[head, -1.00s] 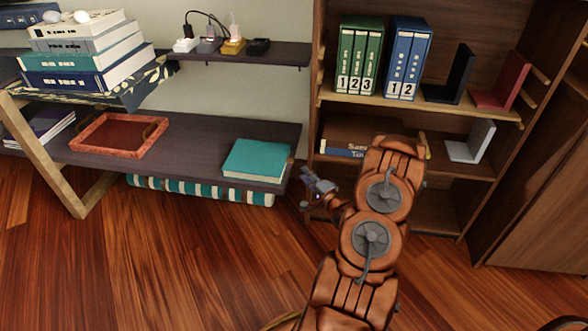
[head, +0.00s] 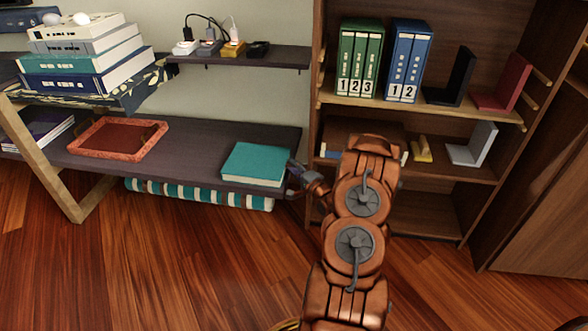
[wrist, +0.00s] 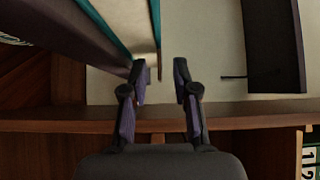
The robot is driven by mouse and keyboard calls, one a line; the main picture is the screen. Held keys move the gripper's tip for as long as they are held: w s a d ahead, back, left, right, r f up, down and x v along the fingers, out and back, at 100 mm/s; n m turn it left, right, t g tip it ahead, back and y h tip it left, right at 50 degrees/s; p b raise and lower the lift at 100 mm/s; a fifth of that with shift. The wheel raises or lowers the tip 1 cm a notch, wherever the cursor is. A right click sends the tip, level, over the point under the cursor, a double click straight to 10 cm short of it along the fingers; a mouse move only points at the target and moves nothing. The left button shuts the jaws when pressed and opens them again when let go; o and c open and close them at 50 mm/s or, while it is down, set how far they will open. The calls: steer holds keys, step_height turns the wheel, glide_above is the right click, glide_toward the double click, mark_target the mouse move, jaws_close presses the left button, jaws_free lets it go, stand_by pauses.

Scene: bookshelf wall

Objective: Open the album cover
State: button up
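The album is a closed teal book (head: 256,163) lying flat at the right end of the lower dark shelf. In the wrist view its teal cover edge (wrist: 155,18) and cream pages (wrist: 130,22) show at the top, seen sideways. My gripper (head: 294,174) is at the album's right side in the head view, partly hidden by its small size there. In the wrist view my gripper (wrist: 160,80) is open with a modest gap between its fingers. The album's near corner lies just ahead of the fingertips, toward the left finger. I cannot tell whether they touch.
The lower dark shelf (head: 205,142) also bears a red tray (head: 118,139). An upper shelf (head: 285,55) with chargers is above. The wooden bookcase (head: 316,100) stands close on the right, with binders and bookends. A striped roll (head: 200,193) is under the lower shelf.

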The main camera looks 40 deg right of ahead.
jaws_close()
stand_by(0.6)
